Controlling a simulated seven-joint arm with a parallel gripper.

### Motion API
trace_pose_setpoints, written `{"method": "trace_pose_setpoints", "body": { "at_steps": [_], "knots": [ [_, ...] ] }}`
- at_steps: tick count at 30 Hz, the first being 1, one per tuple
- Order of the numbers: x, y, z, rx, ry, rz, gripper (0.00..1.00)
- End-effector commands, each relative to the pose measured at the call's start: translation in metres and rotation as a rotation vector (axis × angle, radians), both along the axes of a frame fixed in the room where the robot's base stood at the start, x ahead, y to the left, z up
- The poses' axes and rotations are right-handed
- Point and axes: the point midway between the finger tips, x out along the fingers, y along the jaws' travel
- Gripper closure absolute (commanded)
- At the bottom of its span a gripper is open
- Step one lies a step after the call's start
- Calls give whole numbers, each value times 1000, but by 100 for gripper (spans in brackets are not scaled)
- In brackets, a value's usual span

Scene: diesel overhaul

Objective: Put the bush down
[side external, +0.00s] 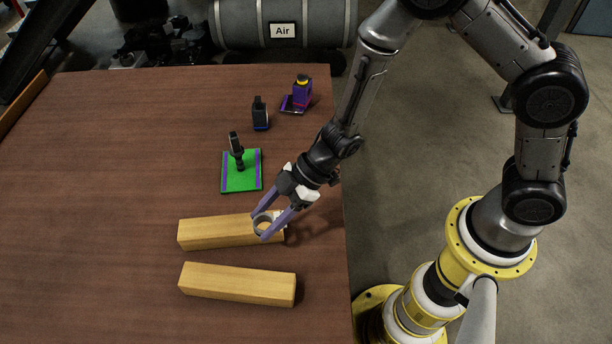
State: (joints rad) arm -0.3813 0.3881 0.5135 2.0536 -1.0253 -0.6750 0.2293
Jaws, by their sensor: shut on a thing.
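The bush (262,226) is a small pale ring between the fingertips of my gripper (264,226). My gripper is shut on it, with one purple-grey finger on each side. The bush shows in front of the right end of the upper wooden block (215,232). I cannot tell whether it touches the block or is held above it. Part of the bush is hidden by the fingers.
A second wooden block (238,284) lies nearer the front. A green pad (241,184) with purple strips carries a dark upright part (237,152). A dark bottle (260,113) and a purple part (301,94) stand farther back. The table's left side (90,190) is clear.

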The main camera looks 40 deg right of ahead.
Motion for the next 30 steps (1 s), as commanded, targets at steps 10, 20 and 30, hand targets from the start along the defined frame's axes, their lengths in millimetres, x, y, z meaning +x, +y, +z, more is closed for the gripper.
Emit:
{"method": "trace_pose_setpoints", "body": {
  "at_steps": [10,20,30],
  "knots": [
    [-29,-134,10,1,1,-227,100],
    [-46,-213,18,0,-2,-484,100],
    [-21,-231,10,0,4,-548,100]
  ]
}}
